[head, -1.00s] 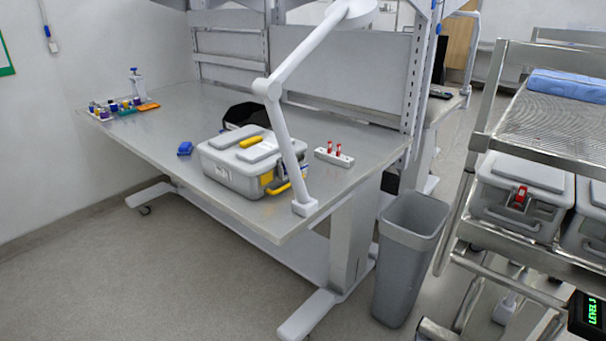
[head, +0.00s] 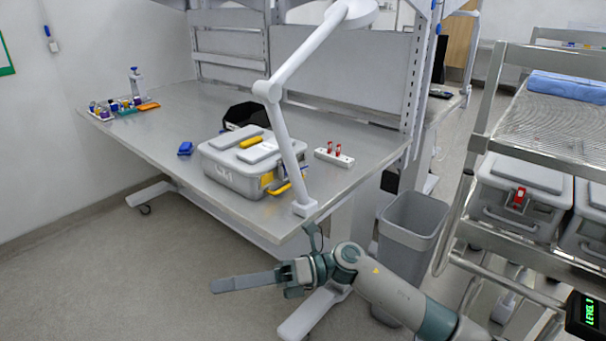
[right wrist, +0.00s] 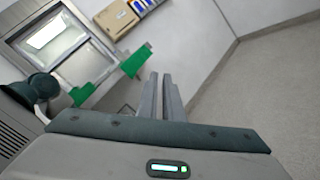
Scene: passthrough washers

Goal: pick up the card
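I cannot make out a card for certain in either view. A small white patch (head: 246,157) lies on the lid of the grey case on the steel table; it is too small to tell what it is. My right gripper (head: 214,286) is in front of the table, low over the floor, away from everything on the tabletop. Its two fingers lie close together, pointing left, with nothing seen between them. They also show close together in the right wrist view (right wrist: 161,78). My left gripper is in neither view.
The steel table (head: 170,120) bears the grey case (head: 232,180), a blue item (head: 185,149), a red-topped rack (head: 334,157) and a lamp arm (head: 268,92). A grey bin (head: 410,235) and a rack cart (head: 545,130) stand right. Floor at left is clear.

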